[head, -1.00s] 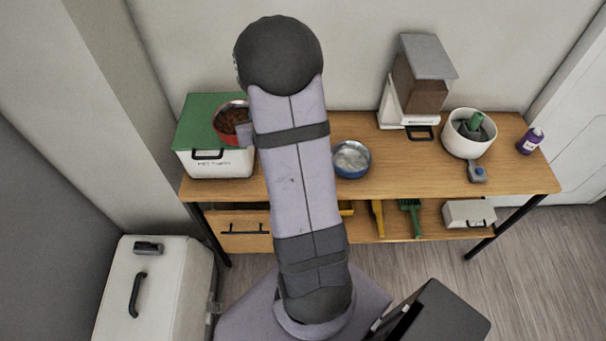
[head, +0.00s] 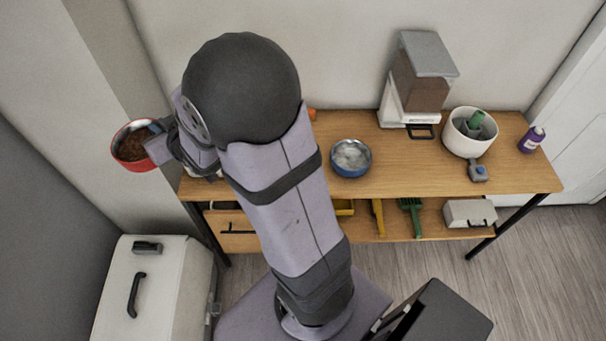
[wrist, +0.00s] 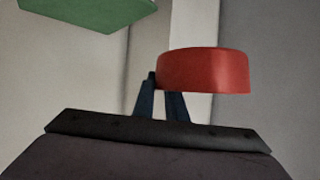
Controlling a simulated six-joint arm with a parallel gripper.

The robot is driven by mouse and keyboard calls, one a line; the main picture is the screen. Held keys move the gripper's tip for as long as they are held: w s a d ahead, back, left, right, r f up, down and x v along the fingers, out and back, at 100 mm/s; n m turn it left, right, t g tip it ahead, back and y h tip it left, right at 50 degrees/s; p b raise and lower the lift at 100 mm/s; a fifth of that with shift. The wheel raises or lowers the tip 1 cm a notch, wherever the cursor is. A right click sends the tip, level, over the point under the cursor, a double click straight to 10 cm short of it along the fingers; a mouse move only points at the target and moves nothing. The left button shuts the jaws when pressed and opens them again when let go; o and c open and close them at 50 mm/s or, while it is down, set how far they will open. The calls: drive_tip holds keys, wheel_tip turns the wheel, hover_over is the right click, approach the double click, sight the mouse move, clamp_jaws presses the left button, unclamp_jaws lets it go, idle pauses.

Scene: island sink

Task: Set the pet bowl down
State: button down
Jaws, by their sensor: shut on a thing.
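The pet bowl (head: 130,149) is red and holds brown kibble. In the head view it is in the air off the left end of the wooden table. My gripper (head: 158,142) is shut on its right-hand side. In the wrist view the red bowl (wrist: 207,71) is seen side-on, roughly level, at the dark fingers (wrist: 162,92) of my gripper. My arm hides most of the green-topped white box in the head view.
The table (head: 425,180) carries a blue bowl (head: 351,158), a food dispenser (head: 415,80), a white pot (head: 460,140) and a purple bottle (head: 532,139). A white lidded bin (head: 150,290) stands on the floor at left. A green panel (wrist: 85,12) shows in the wrist view.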

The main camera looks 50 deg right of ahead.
drive_tip(key=s+d+f+m+g+h+b, duration=0.1)
drive_tip(key=s+d+f+m+h+b, duration=0.2)
drive_tip(key=d, duration=1.3)
drive_tip(key=d+f+m+h+b, duration=0.2)
drive_tip(key=d+f+b, duration=0.3)
drive_tip(key=d, duration=1)
drive_tip(key=s+d+f+p, duration=0.1)
drive_tip(key=s+d+f, duration=0.25)
drive_tip(key=s, duration=0.25)
drive_tip(key=s+d+f+p, duration=0.1)
drive_tip(key=s+d+f, duration=0.25)
drive_tip(key=s, duration=0.25)
drive_tip(key=s+a+f+p, duration=0.2)
drive_tip(key=s+a+p, duration=0.1)
drive_tip(key=s, duration=0.2)
drive_tip(key=shift+n+y, duration=0.3)
drive_tip(key=shift+y, duration=0.1)
drive_tip(key=shift+w+a+f, duration=0.1)
drive_tip(key=shift+f, duration=2.45)
drive_tip(key=shift+w+a+f, duration=0.1)
drive_tip(key=shift+f, duration=2.45)
drive_tip(key=shift+f, duration=0.15)
drive_tip(key=c, duration=1.8)
unclamp_jaws()
